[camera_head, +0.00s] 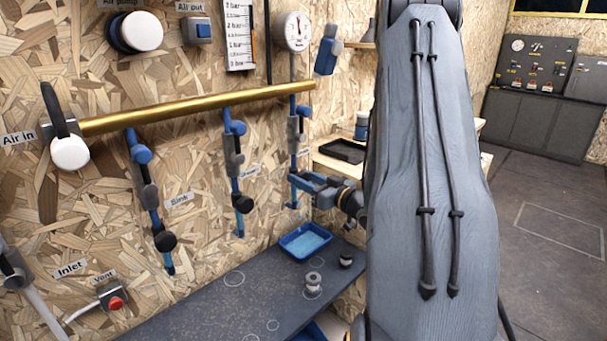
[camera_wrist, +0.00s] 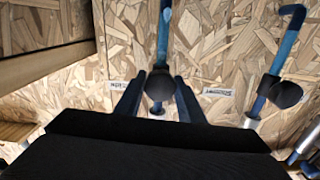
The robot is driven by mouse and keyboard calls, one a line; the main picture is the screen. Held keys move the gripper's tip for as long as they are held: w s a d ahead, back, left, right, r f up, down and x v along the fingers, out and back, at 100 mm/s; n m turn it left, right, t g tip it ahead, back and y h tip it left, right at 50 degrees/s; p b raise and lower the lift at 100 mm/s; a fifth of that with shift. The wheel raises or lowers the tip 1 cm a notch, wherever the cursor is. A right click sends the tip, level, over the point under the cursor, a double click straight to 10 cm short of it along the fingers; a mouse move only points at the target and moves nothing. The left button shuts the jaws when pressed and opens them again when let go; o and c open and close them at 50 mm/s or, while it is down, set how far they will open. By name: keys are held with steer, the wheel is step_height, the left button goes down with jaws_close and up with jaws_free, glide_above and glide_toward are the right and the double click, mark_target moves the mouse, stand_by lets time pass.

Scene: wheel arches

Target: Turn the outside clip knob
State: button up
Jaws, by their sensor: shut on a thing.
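The third blue pipe (camera_head: 293,135) hangs from the brass rail on the chipboard wall, with a grey clip on it. My gripper (camera_head: 298,180) is at the lower part of this pipe, below the clip. In the wrist view, my gripper's two dark fingers (camera_wrist: 160,78) stand either side of the blue pipe (camera_wrist: 165,35) and are shut on a dark knob (camera_wrist: 159,86) there. The label beside this pipe is too small to read for certain.
Two other blue pipes with dark knobs (camera_head: 164,240) hang to the left, one by the "Sink" label. The brass rail (camera_head: 200,107) runs above. Below is a dark bench (camera_head: 200,310) with a blue tray (camera_head: 306,228) and small metal parts. The floor at right is clear.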

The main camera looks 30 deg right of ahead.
steer(key=shift+m+p, duration=0.85)
steer(key=shift+m, duration=0.35)
steer(key=o, duration=1)
steer(key=shift+o, duration=0.2)
steer(key=s+d+b, duration=0.1)
steer(key=s, duration=0.6)
steer(key=shift+s+d, duration=0.2)
steer(key=shift+s, duration=0.15)
